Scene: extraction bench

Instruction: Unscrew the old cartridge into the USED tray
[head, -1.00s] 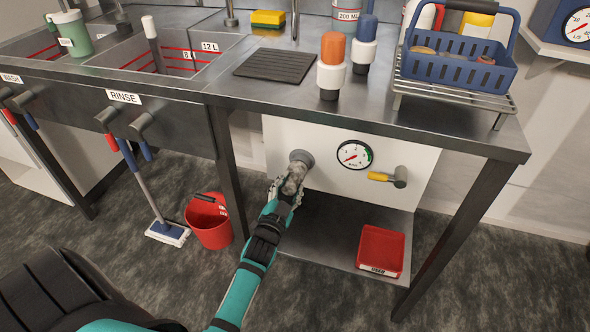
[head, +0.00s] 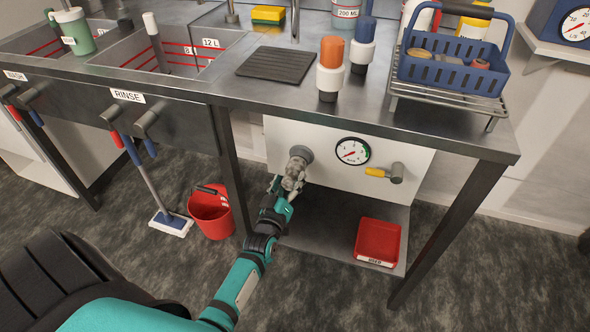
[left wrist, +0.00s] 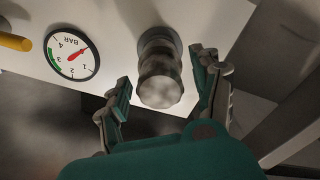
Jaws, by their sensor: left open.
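The old cartridge (head: 294,173) is a grey, dirty-looking cylinder fixed in a dark round socket on the white panel under the bench. It also shows in the left wrist view (left wrist: 160,82), between the two fingers and apart from both. My left gripper (left wrist: 162,90) is open around the cartridge; in the head view the gripper (head: 285,190) partly covers its lower end. The red USED tray (head: 377,242) stands on the lower shelf to the right and looks empty. My right gripper is not in view.
A pressure gauge (head: 352,151) and a yellow-handled valve (head: 384,173) are on the panel right of the cartridge. A bench leg (head: 231,165) stands close left of my arm. A red bucket (head: 211,213) is on the floor. The lower shelf (head: 318,223) is clear between gripper and tray.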

